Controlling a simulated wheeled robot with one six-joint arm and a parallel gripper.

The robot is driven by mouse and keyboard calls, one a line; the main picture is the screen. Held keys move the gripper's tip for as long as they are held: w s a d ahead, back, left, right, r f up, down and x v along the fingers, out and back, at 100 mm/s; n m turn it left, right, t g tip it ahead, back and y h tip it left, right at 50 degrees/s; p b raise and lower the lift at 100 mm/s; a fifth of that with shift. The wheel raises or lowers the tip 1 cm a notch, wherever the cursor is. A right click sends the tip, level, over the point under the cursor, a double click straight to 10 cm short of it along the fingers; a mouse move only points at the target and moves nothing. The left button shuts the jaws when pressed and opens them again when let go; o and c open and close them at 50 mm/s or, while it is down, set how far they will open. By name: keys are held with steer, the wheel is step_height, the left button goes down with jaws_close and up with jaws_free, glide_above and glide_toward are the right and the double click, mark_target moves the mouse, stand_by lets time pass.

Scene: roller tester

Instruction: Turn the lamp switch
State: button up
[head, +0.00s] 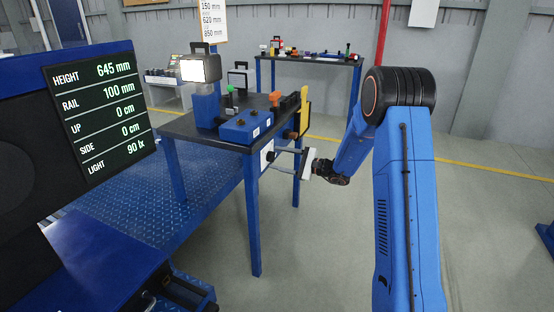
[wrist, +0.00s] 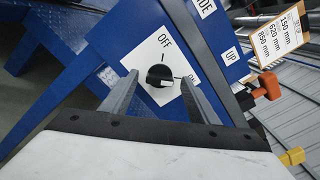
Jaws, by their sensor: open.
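The lamp switch is a round black knob (wrist: 160,76) on a white plate with OFF above it and ON to its right, the ON partly hidden by a finger. A pale mark on the knob faces the lower right, toward the ON side. The white plate also shows in the head view (head: 265,151), on the table's side. My gripper (wrist: 158,84) is open, with one finger on each side of the knob; I cannot tell whether they touch it. In the head view my gripper (head: 276,160) reaches the plate from the right. A lamp (head: 201,68) glows white on the table.
The table (head: 185,126) carries a blue control box (head: 246,127), an orange knob and a yellow lever. A display (head: 103,110) reads LIGHT 90 lx. A second table (head: 310,58) stands behind. The floor right of the near table is clear.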

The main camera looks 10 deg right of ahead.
steer(key=shift+w+a, duration=0.35)
steer(key=shift+a, duration=0.15)
steer(key=c, duration=1.1)
steer(key=shift+o, duration=0.3)
